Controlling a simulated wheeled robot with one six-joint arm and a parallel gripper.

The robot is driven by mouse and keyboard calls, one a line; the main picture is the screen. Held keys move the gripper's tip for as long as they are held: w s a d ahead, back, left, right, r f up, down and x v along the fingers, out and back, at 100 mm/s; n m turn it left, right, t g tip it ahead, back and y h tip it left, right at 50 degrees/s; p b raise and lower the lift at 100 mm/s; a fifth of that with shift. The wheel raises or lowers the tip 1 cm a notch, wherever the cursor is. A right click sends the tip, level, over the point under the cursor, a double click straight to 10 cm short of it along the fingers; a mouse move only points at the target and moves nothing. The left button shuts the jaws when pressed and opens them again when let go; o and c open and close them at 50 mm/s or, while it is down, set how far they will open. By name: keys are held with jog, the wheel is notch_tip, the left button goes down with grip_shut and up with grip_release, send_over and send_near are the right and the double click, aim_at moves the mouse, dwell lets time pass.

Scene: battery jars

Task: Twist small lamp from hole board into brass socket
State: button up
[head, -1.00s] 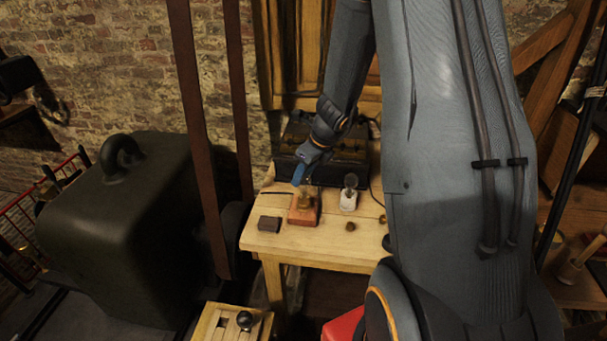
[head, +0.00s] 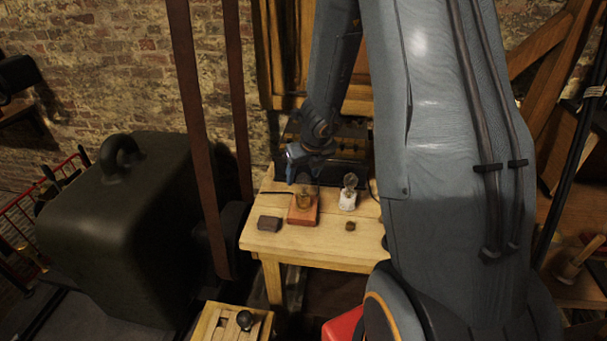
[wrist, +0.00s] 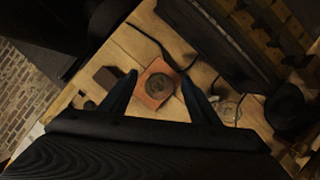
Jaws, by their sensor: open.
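A red-brown block (head: 303,215) on the pale table carries a brass socket (head: 304,199). In the wrist view the block (wrist: 148,101) bears a round brass-coloured shape (wrist: 158,84); I cannot tell whether a lamp sits in it. A clear glass bulb (head: 350,181) stands on a white base (head: 348,201) to the right of the block. My gripper (head: 291,176) is above and slightly left of the socket. In the wrist view its blue fingers (wrist: 160,78) are spread apart on either side of the block, holding nothing visible. I cannot make out a hole board for certain.
A dark brown block (head: 269,223) lies left of the red-brown block. A small brass-coloured piece (head: 350,226) lies at the table's front right. A large dark box (head: 345,172) stands behind. Bare table (head: 300,246) shows along the front edge.

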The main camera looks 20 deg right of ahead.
jog(key=p+v, duration=0.4)
jog(key=v, duration=0.1)
jog(key=shift+r, duration=0.4)
jog(key=shift+v, duration=1.05)
jog(key=shift+s, duration=0.1)
